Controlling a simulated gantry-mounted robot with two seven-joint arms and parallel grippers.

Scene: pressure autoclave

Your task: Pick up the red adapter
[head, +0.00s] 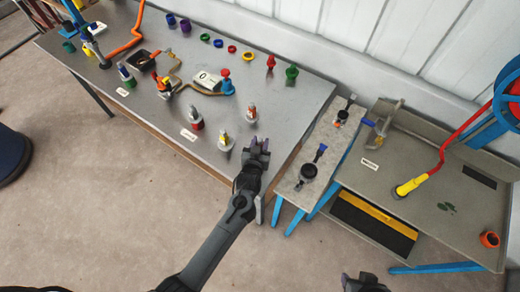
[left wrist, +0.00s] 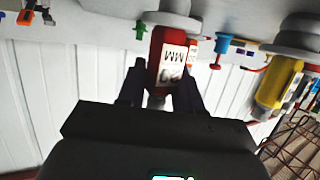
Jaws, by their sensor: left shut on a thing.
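The red adapter (left wrist: 168,55) is between the two fingers of my left gripper (left wrist: 160,90) in the left wrist view. It has a white label marked in MM and a grey round flange at the top of that picture. In the head view my left gripper (head: 261,147) is over the right front edge of the workbench (head: 300,105). I cannot pick out the held adapter there; the gripper appears to hide it. A yellow adapter (left wrist: 277,85) stands beside it, also in the head view (head: 225,140). My right gripper (head: 363,283) shows only partly at the bottom edge.
Other adapters stand close by, including one with a reddish top (head: 251,110) and one with a red part (head: 197,122). A narrow side stand (head: 318,150) with black tools is right of the workbench. A grey table (head: 430,160) with a red hose (head: 455,137) is farther right.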

